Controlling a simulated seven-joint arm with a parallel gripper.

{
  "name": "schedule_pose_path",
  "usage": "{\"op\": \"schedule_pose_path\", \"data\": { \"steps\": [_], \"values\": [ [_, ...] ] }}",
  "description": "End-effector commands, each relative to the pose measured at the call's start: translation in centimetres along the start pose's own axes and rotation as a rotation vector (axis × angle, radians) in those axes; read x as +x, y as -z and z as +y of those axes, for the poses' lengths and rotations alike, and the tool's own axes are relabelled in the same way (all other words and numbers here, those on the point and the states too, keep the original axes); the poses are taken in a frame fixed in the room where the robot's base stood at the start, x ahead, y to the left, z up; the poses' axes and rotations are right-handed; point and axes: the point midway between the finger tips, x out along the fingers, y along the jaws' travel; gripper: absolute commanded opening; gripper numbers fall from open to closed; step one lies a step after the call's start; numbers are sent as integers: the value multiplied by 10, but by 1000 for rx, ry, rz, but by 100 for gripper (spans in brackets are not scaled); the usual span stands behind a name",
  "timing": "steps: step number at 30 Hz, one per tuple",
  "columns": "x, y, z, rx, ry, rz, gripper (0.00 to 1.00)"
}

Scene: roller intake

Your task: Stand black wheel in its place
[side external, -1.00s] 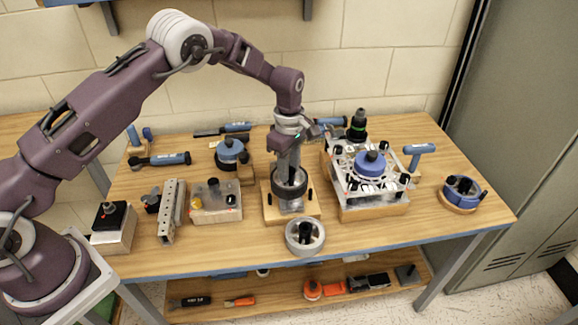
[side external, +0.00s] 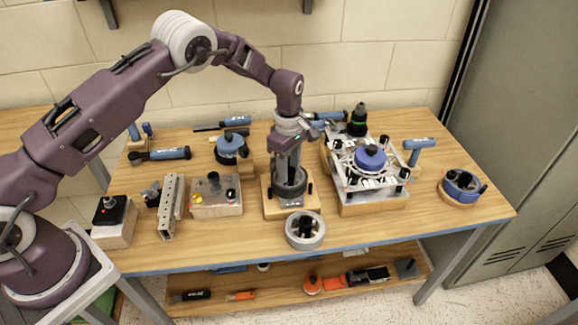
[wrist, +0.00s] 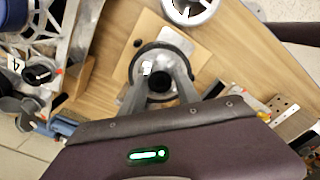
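The black wheel (side external: 289,189) is a thick dark ring at a metal stand on a wooden base (side external: 275,212) near the front middle of the bench. In the wrist view the black wheel (wrist: 137,62) surrounds a dark centre and a pale metal piece. My gripper (side external: 289,176) points straight down at the wheel. In the wrist view its two grey fingers (wrist: 158,85) reach the wheel on either side of the dark centre. Whether they press on it is hidden, as is the wheel's contact with the stand.
A grey ring-shaped wheel (side external: 305,231) lies just in front of the base. A grey block with knobs (side external: 215,196) is on the left.

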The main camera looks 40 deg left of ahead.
Motion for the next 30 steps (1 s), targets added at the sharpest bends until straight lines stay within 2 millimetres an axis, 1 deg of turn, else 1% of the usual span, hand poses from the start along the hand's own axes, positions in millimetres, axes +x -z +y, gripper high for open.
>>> {"op": "schedule_pose_path", "data": {
  "steps": [7,18,24,28,30],
  "values": [
    [-4,0,0,0,-2,0,38],
    [-30,0,0,0,-1,0,38],
    [-30,0,0,0,0,0,38],
    [-30,0,0,0,0,0,64],
    [-30,0,0,0,0,0,64]
  ]
}}
